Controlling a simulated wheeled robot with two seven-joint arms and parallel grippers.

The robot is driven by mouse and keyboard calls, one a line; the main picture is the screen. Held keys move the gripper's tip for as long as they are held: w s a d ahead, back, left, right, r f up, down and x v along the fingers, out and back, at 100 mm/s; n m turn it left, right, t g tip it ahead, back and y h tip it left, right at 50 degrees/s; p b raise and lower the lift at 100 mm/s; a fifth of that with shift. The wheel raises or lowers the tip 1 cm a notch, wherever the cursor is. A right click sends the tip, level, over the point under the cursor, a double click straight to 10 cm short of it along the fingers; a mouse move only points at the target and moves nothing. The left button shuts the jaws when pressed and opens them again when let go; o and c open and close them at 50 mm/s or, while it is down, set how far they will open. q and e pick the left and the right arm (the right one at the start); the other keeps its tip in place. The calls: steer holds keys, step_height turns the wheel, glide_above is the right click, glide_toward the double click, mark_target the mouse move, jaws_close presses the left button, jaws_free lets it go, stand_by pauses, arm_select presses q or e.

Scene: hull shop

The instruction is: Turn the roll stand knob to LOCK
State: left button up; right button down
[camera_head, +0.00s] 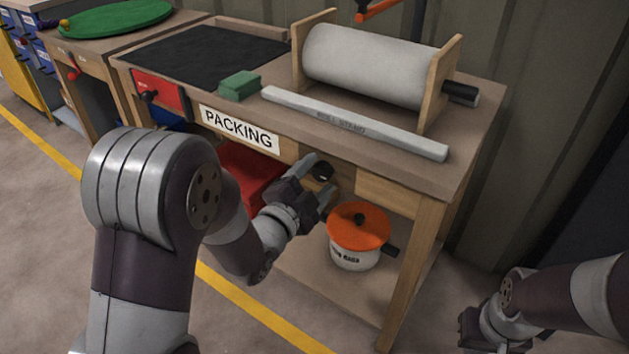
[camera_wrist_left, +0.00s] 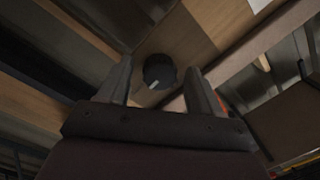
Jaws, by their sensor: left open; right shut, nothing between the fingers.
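The roll stand knob (camera_head: 323,172) is a round black knob on the front rail of the packing bench, below the label strip marked ROLL STAND. In the left wrist view the knob (camera_wrist_left: 159,72) has a light pointer line aimed toward the lower left. My left gripper (camera_head: 322,178) is open in front of the knob, with its fingers on either side of it in the picture; I see no contact. In the wrist view my left gripper (camera_wrist_left: 160,75) frames the knob. Any LOCK lettering is too small or hidden. My right gripper (camera_head: 480,335) is at the lower right, away from the bench.
The roll stand (camera_head: 370,65) holds a white roll on the bench top. A grey bar (camera_head: 350,124) and a green block (camera_head: 240,84) lie there. A white pot with an orange lid (camera_head: 358,228) stands on the lower shelf, close below my left gripper.

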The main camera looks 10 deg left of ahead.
arm_select(q)
steer(key=c, duration=1)
steer(key=shift+c, duration=0.2)
steer(key=shift+n, duration=0.3)
steer(key=n+p, duration=0.2)
steer(key=n, duration=0.1)
steer(key=shift+r+n, duration=0.1)
steer(key=shift+n, duration=0.2)
steer(key=n+p, duration=0.2)
steer(key=n, duration=0.2)
steer(key=shift+g, duration=0.4)
steer(key=n+p, duration=0.3)
steer(key=n, duration=0.1)
steer(key=shift+n+h, duration=0.3)
steer(key=shift+h, duration=0.1)
steer(key=shift+s+d+n+g+p, duration=0.1)
steer(key=shift+n+g+p, duration=0.2)
steer(key=shift+n+p, duration=1.5)
steer(key=shift+n+b, duration=0.4)
steer(key=shift+n, duration=0.1)
